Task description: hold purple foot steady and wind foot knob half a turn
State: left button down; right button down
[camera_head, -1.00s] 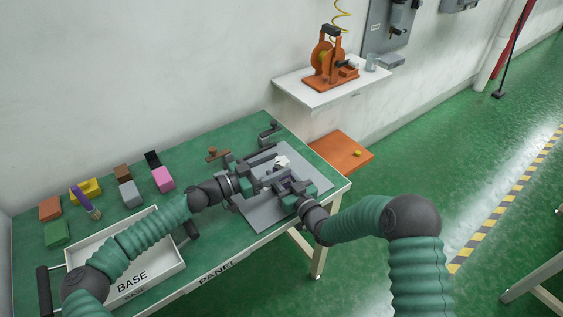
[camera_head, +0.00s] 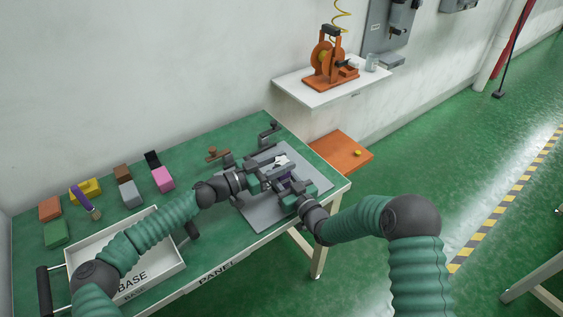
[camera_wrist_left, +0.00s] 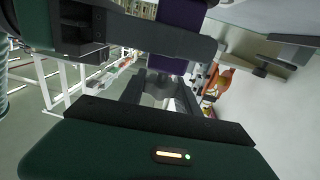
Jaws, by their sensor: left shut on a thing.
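The purple foot (camera_wrist_left: 182,28) shows in the left wrist view at the top, partly covered by a dark finger of my right gripper. Below it sits a grey rounded part, seemingly the foot knob (camera_wrist_left: 158,88), between the fingers of my left gripper (camera_wrist_left: 160,92). The left gripper is shut on this knob. In the head view my left gripper (camera_head: 279,174) and right gripper (camera_head: 287,188) meet closely over the grey mat. My right gripper's finger lies against the foot, and it appears shut on it. Its other finger is hidden.
A grey mat (camera_head: 265,219) lies under both grippers near the table's right end. A white tray (camera_head: 170,240) labelled BASE stands at the front left. Several coloured blocks, including a pink block (camera_head: 162,180), stand behind it. A brown part (camera_head: 217,154) and a dark clamp (camera_head: 269,132) are beyond the grippers.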

pick_arm(q)
jog(key=shift+w+a+m+g+h, duration=0.1)
jog(key=shift+w+m+g+h, duration=0.25)
jog(key=shift+g, duration=0.35)
jog(key=m+g, duration=0.1)
jog(key=g, duration=0.1)
jog(key=m+g+h, duration=0.1)
jog(key=m+g, duration=0.1)
jog(key=shift+s+f+h, duration=0.1)
jog(key=shift+h, duration=0.15)
jog(key=shift+m+g, duration=0.25)
jog(key=shift+g, duration=0.25)
jog(key=shift+s, duration=0.1)
jog(key=c, duration=0.9)
grip_release()
jog(key=a, duration=0.4)
jog(key=s+a, duration=0.1)
jog(key=a, duration=0.7)
jog(key=shift+s, duration=0.25)
